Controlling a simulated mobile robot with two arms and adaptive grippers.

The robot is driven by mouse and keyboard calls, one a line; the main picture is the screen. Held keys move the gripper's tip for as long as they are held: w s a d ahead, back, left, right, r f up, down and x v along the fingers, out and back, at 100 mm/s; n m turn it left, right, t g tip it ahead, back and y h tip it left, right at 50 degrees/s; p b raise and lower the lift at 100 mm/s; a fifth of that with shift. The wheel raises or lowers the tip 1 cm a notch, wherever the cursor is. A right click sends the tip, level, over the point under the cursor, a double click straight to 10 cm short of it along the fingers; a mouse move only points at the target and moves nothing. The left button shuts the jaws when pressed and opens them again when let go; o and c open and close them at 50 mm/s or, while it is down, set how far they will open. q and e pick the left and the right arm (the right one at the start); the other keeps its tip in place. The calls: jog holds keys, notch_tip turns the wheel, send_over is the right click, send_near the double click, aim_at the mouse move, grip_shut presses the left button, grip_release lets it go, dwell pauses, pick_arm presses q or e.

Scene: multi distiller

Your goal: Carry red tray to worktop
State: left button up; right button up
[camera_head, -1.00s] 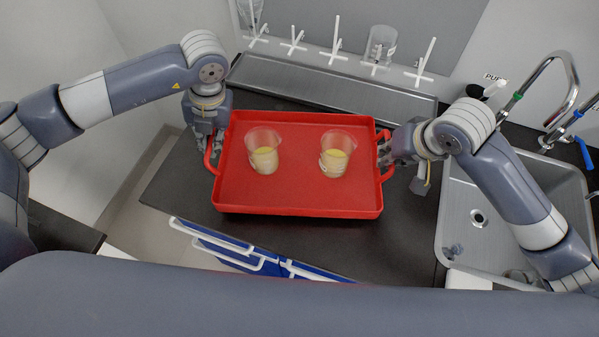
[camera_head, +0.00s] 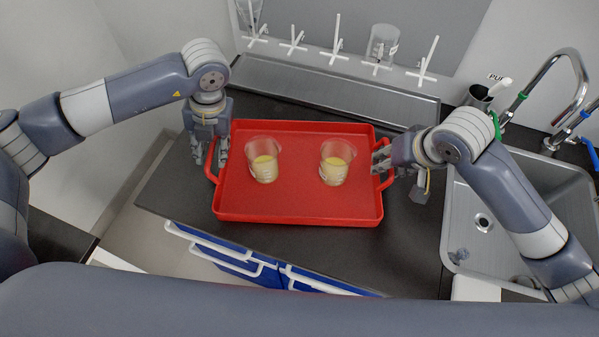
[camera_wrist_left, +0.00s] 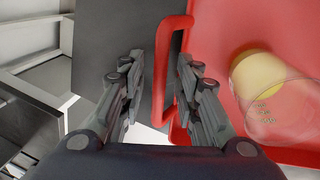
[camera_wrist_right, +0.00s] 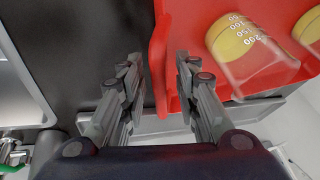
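The red tray (camera_head: 298,208) sits level on the dark worktop (camera_head: 330,250), left of the sink. Two glass beakers with yellow contents, the left beaker (camera_head: 264,162) and the right beaker (camera_head: 335,165), stand upright in it. My left gripper (camera_head: 211,158) is at the tray's left handle. In the left wrist view its fingers are spread, with the handle (camera_wrist_left: 163,75) between them. My right gripper (camera_head: 381,160) is at the right handle. In the right wrist view its fingers are apart, with the handle (camera_wrist_right: 158,65) between them.
A metal drip tray (camera_head: 325,92) and a white peg rack with a hanging beaker (camera_head: 382,45) are at the back. A sink (camera_head: 490,220) with taps is at the right. Blue drawers (camera_head: 235,262) are below the front edge, where a bare strip of worktop lies.

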pick_arm(q)
jog(key=v, duration=1.1)
jog(key=shift+r, duration=0.4)
pick_arm(e)
jog(key=v, duration=1.2)
jog(key=shift+d, duration=0.1)
